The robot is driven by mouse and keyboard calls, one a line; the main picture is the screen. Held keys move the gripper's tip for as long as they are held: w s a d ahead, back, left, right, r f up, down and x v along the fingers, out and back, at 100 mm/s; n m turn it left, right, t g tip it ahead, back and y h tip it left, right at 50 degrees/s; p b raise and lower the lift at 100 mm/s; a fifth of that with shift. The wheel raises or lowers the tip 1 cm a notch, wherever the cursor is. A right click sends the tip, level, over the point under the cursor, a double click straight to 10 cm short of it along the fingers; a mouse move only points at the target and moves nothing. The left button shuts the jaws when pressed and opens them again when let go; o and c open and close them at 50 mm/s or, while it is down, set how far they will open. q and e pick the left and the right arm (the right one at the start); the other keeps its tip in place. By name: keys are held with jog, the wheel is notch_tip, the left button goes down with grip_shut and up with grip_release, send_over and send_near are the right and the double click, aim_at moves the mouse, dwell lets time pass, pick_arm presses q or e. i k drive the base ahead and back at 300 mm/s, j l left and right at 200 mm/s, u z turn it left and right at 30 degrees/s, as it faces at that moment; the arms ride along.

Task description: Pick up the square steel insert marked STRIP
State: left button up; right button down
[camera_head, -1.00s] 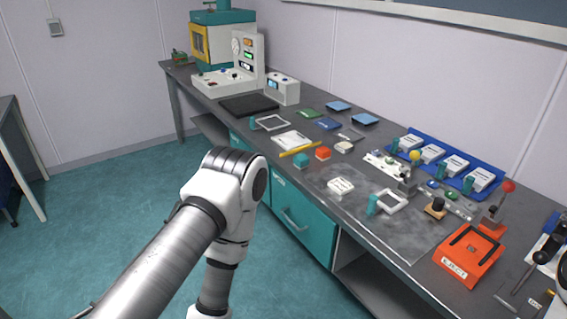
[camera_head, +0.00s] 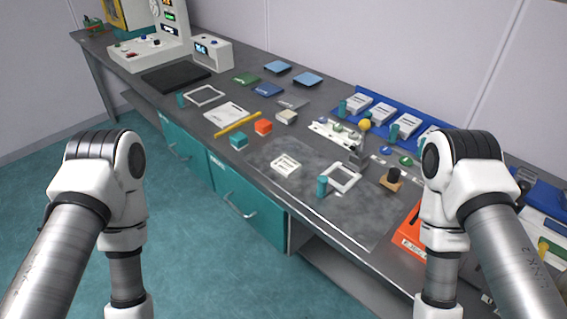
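Several pale square inserts with dark markings stand in a blue rack (camera_head: 397,106) at the back right of the bench. Among them are one at the rack's left end (camera_head: 357,104), a second insert (camera_head: 383,113) and a third insert (camera_head: 408,125). Their lettering is too small to read, so I cannot tell which is marked STRIP. Another pale square block (camera_head: 286,165) with dark marks lies flat on the grey mat at the bench front. Both my arms show, one at each side, hanging down past the lower picture edge. Neither gripper is in view.
A pale square frame with a teal handle (camera_head: 344,178) lies on the mat (camera_head: 310,215). A clamp-like metal fixture (camera_head: 335,133) stands before the rack. An orange tray (camera_head: 408,236) is partly behind my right arm. The bench front edge and drawers (camera_head: 245,205) face me.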

aim_at(522, 172)
jog(key=l+z, duration=0.1)
jog(key=z, duration=0.25)
jog(key=k+l+z, duration=0.1)
jog(key=z, duration=0.25)
jog(key=l+z, duration=0.35)
jog(key=j, duration=0.1)
